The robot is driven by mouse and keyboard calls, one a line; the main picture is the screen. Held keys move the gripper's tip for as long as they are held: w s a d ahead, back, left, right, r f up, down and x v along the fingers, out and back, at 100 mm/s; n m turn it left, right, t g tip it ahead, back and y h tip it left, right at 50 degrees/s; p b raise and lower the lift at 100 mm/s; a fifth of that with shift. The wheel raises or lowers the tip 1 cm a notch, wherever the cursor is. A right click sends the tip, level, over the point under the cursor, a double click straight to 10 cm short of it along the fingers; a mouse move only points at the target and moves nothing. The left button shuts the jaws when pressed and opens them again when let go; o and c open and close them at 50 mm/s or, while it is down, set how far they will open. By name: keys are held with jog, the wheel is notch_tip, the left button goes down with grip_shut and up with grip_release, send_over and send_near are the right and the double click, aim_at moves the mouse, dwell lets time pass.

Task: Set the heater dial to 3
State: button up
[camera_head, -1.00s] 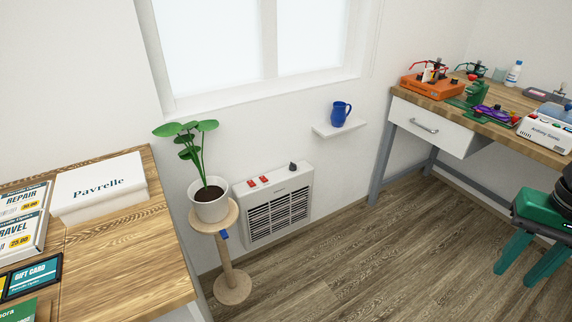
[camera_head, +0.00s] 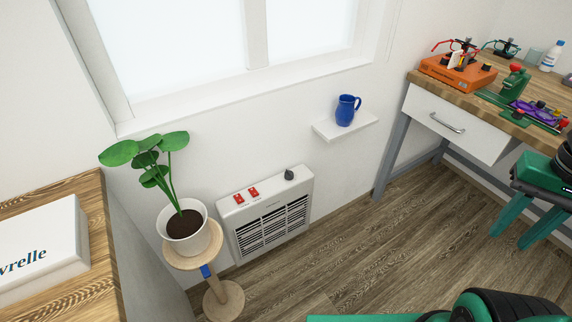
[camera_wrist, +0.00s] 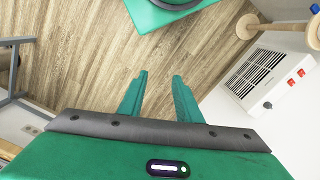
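The white heater (camera_head: 303,188) is mounted low on the wall under the window. Its black dial (camera_head: 289,174) sits on the top face at the right, and two red switches (camera_head: 246,195) sit at the left. The dial's numbers and pointer are too small to read. In the wrist view, the heater (camera_wrist: 235,84) lies to the right, with its dial (camera_wrist: 267,105) showing as a small dark knob. My green gripper (camera_wrist: 160,76) is open and empty, with bare floor between its fingers. In the head view my gripper (camera_head: 516,226) is at the right edge, well away from the heater.
A potted plant (camera_head: 188,228) on a round wooden stand (camera_head: 225,299) is close on the heater's left. A wall shelf (camera_head: 362,122) with a blue mug (camera_head: 345,112) is above right. A workbench with a drawer (camera_head: 452,122) is at the right. The floor before the heater is clear.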

jog(key=shift+d, duration=0.45)
jog(key=o, duration=0.4)
jog(key=shift+w, duration=0.1)
jog(key=w+r+n, duration=0.1)
jog(key=w+n, duration=0.1)
jog(key=w, duration=0.5)
jog(key=shift+n, duration=0.4)
jog(key=w+a+f+n+t, duration=0.1)
jog(key=w+a+n, duration=0.2)
jog(key=w, duration=0.5)
jog(key=w+a+f+n, duration=0.2)
jog(key=w+n, duration=0.1)
jog(key=w, duration=0.6)
jog(key=n+y, duration=0.4)
jog(key=n, duration=0.9)
send_near(290, 171)
jog(key=x, duration=0.9)
jog(key=shift+f, duration=0.2)
